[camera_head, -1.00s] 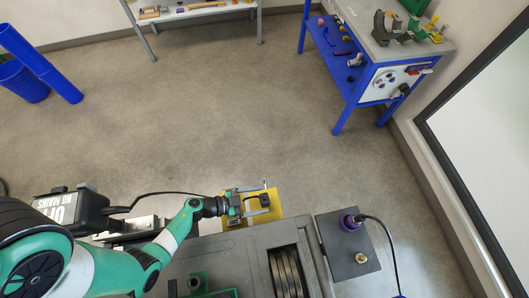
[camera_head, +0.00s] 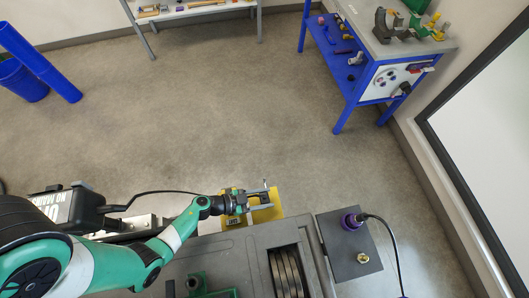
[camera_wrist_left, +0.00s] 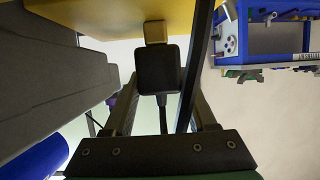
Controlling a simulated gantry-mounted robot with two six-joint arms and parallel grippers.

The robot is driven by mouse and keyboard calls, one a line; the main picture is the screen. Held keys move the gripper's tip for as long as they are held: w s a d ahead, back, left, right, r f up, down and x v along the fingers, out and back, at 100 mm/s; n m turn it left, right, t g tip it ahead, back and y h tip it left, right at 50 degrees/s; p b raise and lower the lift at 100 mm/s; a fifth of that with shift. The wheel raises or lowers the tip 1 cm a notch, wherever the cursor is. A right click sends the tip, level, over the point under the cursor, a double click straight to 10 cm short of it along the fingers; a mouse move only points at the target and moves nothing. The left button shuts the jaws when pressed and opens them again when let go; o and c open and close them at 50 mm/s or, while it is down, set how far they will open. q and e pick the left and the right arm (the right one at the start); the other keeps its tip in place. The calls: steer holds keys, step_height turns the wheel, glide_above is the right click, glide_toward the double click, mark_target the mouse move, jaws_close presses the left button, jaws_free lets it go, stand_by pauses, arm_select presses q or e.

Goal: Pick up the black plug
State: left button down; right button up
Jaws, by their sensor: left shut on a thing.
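The black plug (camera_wrist_left: 158,70) is a dark block with a cable trailing back towards my wrist, seen in the left wrist view. It sits between the two fingers of my left gripper (camera_head: 262,199), which is shut on it. The front of the plug is against a small tan socket piece (camera_wrist_left: 155,32) at the edge of a yellow panel (camera_wrist_left: 95,12). In the head view the yellow panel (camera_head: 233,223) lies beside the grey cart, and the fingers largely hide the plug there. My right gripper is not in view.
The grey cart top (camera_head: 220,260) is below the gripper. A dark plate with a purple-ringed connector (camera_head: 350,221), a brass fitting (camera_head: 362,257) and a black cable is to the right. A blue workbench (camera_head: 345,85) stands farther back, with open floor between.

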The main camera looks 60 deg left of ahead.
mark_target(264, 197)
arm_select(q)
step_height(264, 197, up, 10)
steer(key=p, duration=0.8)
steer(key=shift+r, duration=0.1)
